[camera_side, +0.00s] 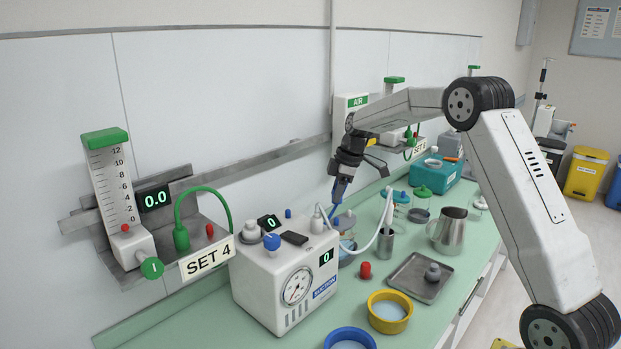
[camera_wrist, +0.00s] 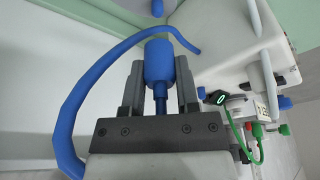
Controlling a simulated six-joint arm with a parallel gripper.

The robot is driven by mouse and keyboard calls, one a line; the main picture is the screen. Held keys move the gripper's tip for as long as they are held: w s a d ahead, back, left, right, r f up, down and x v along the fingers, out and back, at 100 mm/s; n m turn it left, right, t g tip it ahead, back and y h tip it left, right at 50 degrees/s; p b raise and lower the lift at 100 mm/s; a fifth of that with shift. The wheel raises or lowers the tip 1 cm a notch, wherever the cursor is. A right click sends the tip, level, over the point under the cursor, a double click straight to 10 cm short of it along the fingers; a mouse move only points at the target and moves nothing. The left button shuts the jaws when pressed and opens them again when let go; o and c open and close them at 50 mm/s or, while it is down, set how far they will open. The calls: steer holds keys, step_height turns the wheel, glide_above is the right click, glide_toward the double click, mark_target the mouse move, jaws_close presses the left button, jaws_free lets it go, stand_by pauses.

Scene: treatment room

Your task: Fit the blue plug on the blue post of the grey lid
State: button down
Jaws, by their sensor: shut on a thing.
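My gripper (camera_side: 340,192) is shut on the blue plug (camera_wrist: 160,62), which shows between its two grey fingers in the wrist view. A blue tube (camera_wrist: 92,73) loops out beside the fingers. In the side view the gripper points down over the bench, just behind the suction unit. A jar (camera_side: 347,244) stands below it, partly hidden by the unit; I cannot make out clearly whether its top is the grey lid. A small blue piece (camera_wrist: 157,8) shows ahead of the plug at the top edge of the wrist view, apart from it; I cannot tell whether it is the post.
The white suction unit (camera_side: 262,290) with its gauge stands close to my gripper. A white hose (camera_side: 365,243) runs beside the jar. A metal jug (camera_side: 449,230), a steel tray (camera_side: 409,284), a red-topped piece (camera_side: 365,270) and yellow (camera_side: 377,307) and blue (camera_side: 334,336) bowls crowd the green bench.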

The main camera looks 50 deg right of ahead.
mark_target(335, 219)
steer(key=shift+f, duration=0.15)
steer(key=shift+f, duration=1.6)
steer(key=shift+f, duration=1.6)
stand_by(2.1)
steer(key=shift+c, duration=1.4)
jaws_free()
steer(key=shift+r, duration=0.15)
steer(key=shift+r, duration=3.4)
steer(key=shift+s, duration=0.1)
